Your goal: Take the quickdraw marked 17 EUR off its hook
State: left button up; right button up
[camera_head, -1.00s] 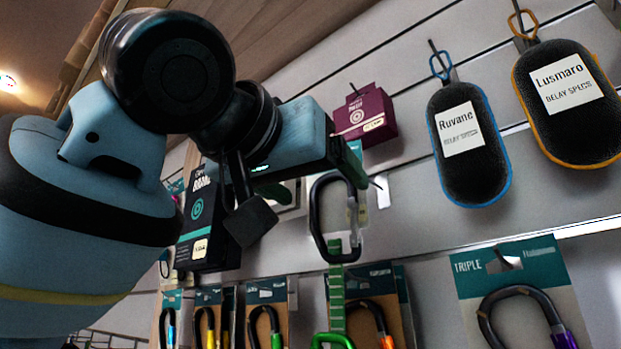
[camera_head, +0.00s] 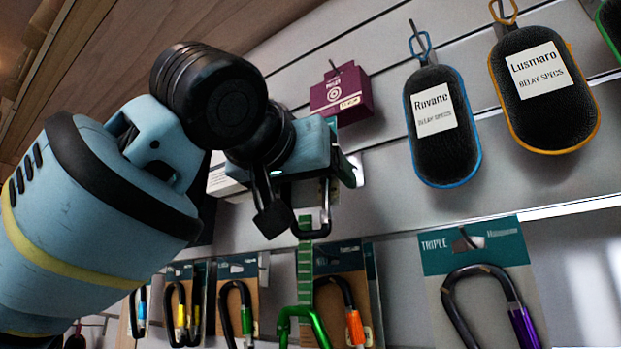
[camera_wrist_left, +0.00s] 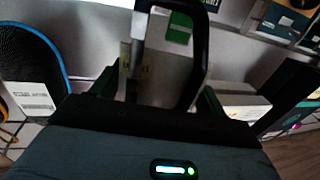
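A quickdraw hangs on the slatted wall, with a black upper carabiner (camera_head: 326,212), a green sling (camera_head: 305,272) and a green lower carabiner (camera_head: 303,318). My left gripper (camera_head: 318,180) is at the black carabiner and hides its upper part and the hook. In the left wrist view the black carabiner (camera_wrist_left: 201,50) lies between my left gripper's fingers (camera_wrist_left: 158,95), which stand apart on either side of it. The green sling (camera_wrist_left: 180,27) shows through its loop. Contact cannot be made out. No 17 EUR marking is readable. My right gripper is out of view.
A purple box (camera_head: 341,94) hangs just above my gripper. Ruvane (camera_head: 441,150) and Lusmaro (camera_head: 545,115) pouches hang to the right. Carded carabiners, including a TRIPLE pack (camera_head: 480,255), hang below. Bare wall lies between the gripper and the TRIPLE pack.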

pick_arm(q)
jog(key=c, duration=0.3)
jog(key=shift+r, duration=0.3)
jog(key=shift+s+a, duration=0.1)
jog(key=shift+s+a+r, duration=0.15)
jog(key=shift+s+a, duration=0.2)
jog(key=shift+s, duration=0.15)
jog(key=shift+s+a, duration=0.1)
jog(key=shift+s, duration=0.05)
dwell(0.5)
jog(key=shift+s+a+r, duration=0.15)
jog(key=shift+s+a, duration=0.4)
jog(key=shift+s, duration=0.2)
jog(key=shift+s+a, duration=0.1)
